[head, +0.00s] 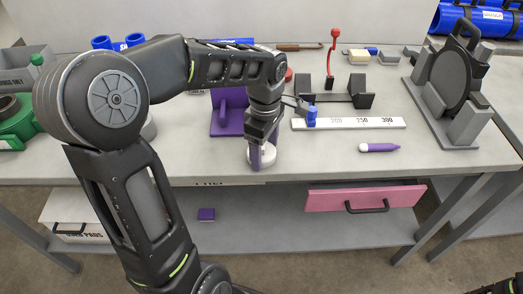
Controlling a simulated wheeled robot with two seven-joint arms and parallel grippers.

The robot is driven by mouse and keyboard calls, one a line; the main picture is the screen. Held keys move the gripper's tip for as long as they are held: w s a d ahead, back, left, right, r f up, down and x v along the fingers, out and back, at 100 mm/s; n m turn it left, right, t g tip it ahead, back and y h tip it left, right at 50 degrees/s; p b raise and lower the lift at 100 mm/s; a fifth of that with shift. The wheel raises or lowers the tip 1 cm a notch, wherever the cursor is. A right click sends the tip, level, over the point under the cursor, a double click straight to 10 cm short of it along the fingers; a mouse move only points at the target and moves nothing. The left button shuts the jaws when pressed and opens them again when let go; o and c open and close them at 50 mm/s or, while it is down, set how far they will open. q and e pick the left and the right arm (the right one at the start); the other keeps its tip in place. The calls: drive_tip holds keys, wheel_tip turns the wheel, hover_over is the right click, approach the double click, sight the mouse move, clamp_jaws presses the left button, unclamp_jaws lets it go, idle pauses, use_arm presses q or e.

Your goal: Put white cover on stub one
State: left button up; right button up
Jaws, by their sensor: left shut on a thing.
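My left gripper (262,138) points down near the front edge of the bench, left of the white ruler strip. It is shut on a small white piece (258,161), apparently the white cover, with purple showing beside it. The fingers hide much of it, and I cannot tell whether it touches the bench or a stub. A purple bracket (229,112) stands just behind and left of the gripper. No stub can be clearly made out. My right gripper is not in view; only a dark piece of my arm shows at the bottom right corner.
A white ruler strip (345,124) lies right of the gripper, with a blue piece (311,117) at its left end. A purple marker (379,147) lies in front. A black and grey fixture (452,85) stands right. A pink drawer (330,198) sticks out below.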

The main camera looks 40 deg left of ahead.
use_arm(q)
drive_tip(key=shift+c, duration=0.8)
wheel_tip(320, 180, up, 10)
idle(0.5)
